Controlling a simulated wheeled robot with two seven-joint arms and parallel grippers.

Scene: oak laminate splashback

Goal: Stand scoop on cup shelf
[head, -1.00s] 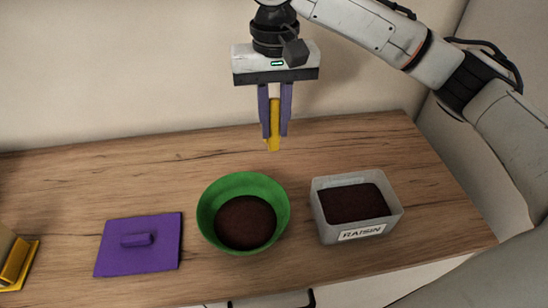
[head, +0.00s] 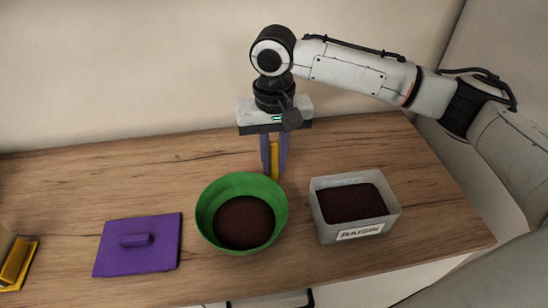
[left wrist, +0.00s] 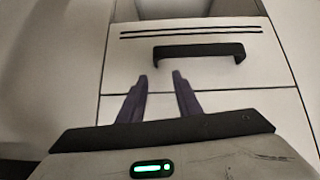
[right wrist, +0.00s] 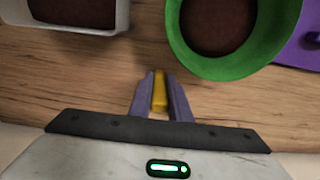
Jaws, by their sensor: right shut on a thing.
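My right gripper (head: 275,170) is shut on a narrow yellow piece, which I take to be the scoop (head: 275,158). It hangs upright between the purple fingers, low over the counter behind the green bowl; whether its end touches the wood I cannot tell. The scoop also shows between the fingers in the right wrist view (right wrist: 159,92). My left gripper (left wrist: 160,78) is open and empty in the left wrist view, in front of a white cabinet front. I cannot make out a cup shelf for sure; a yellow object (head: 18,262) is cut off at the left edge.
A green bowl (head: 203,207) with dark contents stands mid-counter. To its right is a grey bin (head: 322,222) labelled RAISIN, also with dark contents. A purple lid (head: 150,262) with a handle lies to the left. The wooden counter (head: 100,180) is clear at the back left.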

